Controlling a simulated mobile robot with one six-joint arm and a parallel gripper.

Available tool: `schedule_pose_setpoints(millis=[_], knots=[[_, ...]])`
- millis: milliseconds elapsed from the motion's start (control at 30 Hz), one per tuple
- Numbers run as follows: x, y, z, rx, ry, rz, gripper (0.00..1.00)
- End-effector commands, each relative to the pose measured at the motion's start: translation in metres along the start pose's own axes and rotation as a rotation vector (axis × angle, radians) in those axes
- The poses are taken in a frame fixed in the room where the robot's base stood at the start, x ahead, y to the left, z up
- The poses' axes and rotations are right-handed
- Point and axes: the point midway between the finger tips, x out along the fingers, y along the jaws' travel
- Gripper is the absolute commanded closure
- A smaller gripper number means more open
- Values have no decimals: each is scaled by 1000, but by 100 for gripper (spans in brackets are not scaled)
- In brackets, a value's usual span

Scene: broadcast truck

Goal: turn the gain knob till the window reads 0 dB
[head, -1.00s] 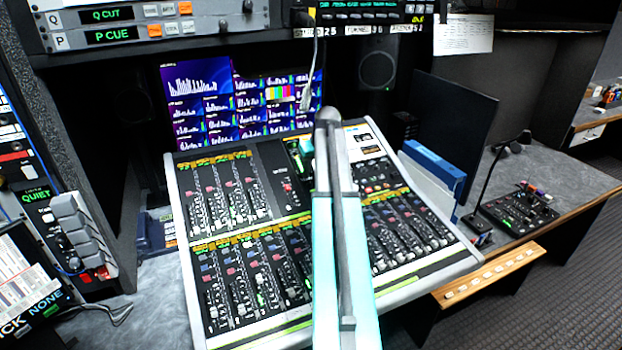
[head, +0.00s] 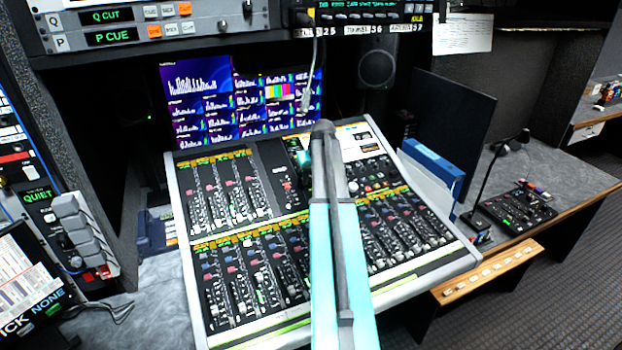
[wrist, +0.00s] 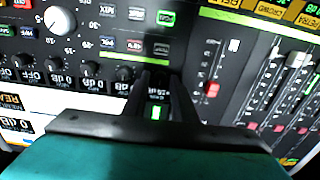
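In the wrist view my gripper (wrist: 162,78) reaches over the mixing desk with its two dark fingers on either side of a small readout window (wrist: 157,96). The window's digits show upside down and are too small and blurred to read surely. A dark gain knob sits at or between the fingertips, mostly hidden. I cannot tell whether the fingers press on it. In the head view my arm covers the middle of the desk (head: 262,333), and the fingers and knob are hidden there.
A row of similar dark knobs (wrist: 90,69) runs left of my fingers, with lit windows by them. A large white knob (wrist: 60,20) stands further off. Faders (wrist: 213,88) lie to the right. Monitors (head: 203,100) stand behind the desk, and a blue binder (head: 432,168) is at its right.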

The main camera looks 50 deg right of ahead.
Motion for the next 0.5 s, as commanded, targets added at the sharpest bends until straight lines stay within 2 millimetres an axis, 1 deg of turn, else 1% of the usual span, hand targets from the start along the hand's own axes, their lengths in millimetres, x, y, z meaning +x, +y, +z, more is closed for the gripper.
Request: schedule_pose_setpoints(millis=[33,100,133,500], knots=[[0,0,0,0,0,0,84],[0,0,0,0,0,0,96],[0,0,0,0,0,0,100],[0,0,0,-28,0,0,100]])
